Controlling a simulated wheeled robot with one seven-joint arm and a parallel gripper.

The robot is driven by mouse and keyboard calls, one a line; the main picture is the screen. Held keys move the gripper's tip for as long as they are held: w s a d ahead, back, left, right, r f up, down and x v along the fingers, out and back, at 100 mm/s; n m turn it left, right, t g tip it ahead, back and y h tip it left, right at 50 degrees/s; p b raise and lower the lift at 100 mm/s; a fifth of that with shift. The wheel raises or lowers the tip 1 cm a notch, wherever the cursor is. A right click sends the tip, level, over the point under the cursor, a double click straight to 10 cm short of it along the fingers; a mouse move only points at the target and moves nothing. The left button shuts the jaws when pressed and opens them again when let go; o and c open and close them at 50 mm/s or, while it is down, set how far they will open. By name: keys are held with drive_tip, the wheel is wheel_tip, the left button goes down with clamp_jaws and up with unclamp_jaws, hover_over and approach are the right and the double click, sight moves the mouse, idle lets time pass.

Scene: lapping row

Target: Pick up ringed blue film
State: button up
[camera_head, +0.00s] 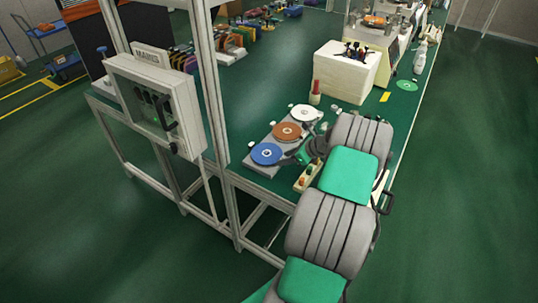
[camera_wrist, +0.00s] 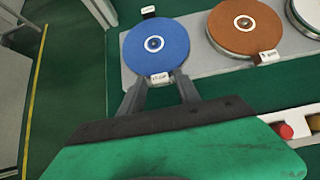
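The blue film (camera_head: 267,153) is a round disc with a pale ring at its centre, lying at the near left end of a grey bench unit. It also shows in the wrist view (camera_wrist: 155,44), flat, with a small white tab at its near edge and another tab at its far edge. My gripper (camera_wrist: 159,84) is at the near edge of the blue film, its two fingers spread apart on either side of the white tab. Nothing is visibly held. Whether the fingers touch the film I cannot tell. In the head view the fingers are mostly hidden by my arm.
An orange-brown disc (camera_head: 287,131) and a white disc (camera_head: 305,113) lie in the same row. A control strip with a red button (camera_wrist: 284,131) is near on the right. A metal frame post (camera_head: 211,95) stands left of the row. A white block (camera_head: 346,75) stands farther back.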

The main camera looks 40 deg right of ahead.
clamp_jaws()
drive_tip(key=shift+r, duration=0.1)
idle(0.4)
